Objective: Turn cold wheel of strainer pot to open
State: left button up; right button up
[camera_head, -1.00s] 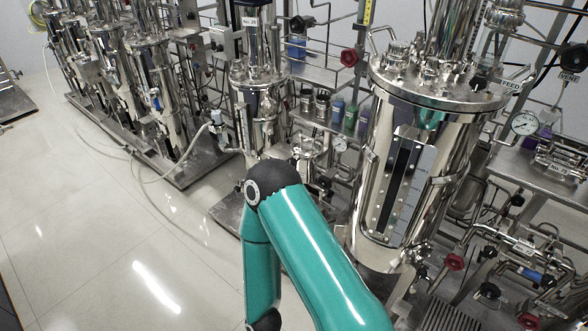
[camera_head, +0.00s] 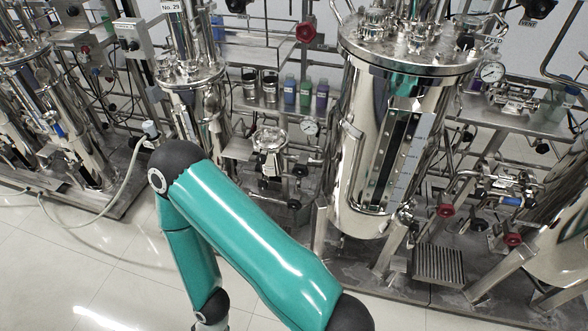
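A small lidded steel pot (camera_head: 270,142), possibly the strainer pot, stands low between a tall narrow vessel (camera_head: 200,105) and a large steel vessel (camera_head: 350,150). Dark handwheels sit close by, one beside the pot (camera_head: 300,170) and one lower (camera_head: 294,204). Red handwheels show on the upper pipework (camera_head: 306,32) and on the low pipes right of the large vessel (camera_head: 446,210), (camera_head: 513,239). No "cold" label is readable, so I cannot tell which wheel is meant. My teal arm crosses the lower foreground and hides part of the skid. Neither gripper is in view.
Bottles (camera_head: 305,97) stand on a shelf behind the small pot. A pale hose (camera_head: 118,185) loops to the floor at left. A grated step (camera_head: 438,264) lies before the large vessel. Pale tiled floor (camera_head: 110,270) is open at lower left.

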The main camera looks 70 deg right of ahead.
aim_at(296, 167)
jog(key=z, duration=1)
jog(key=i, duration=0.6)
jog(key=z, duration=0.1)
jog(key=k, duration=0.6)
jog(key=z, duration=0.15)
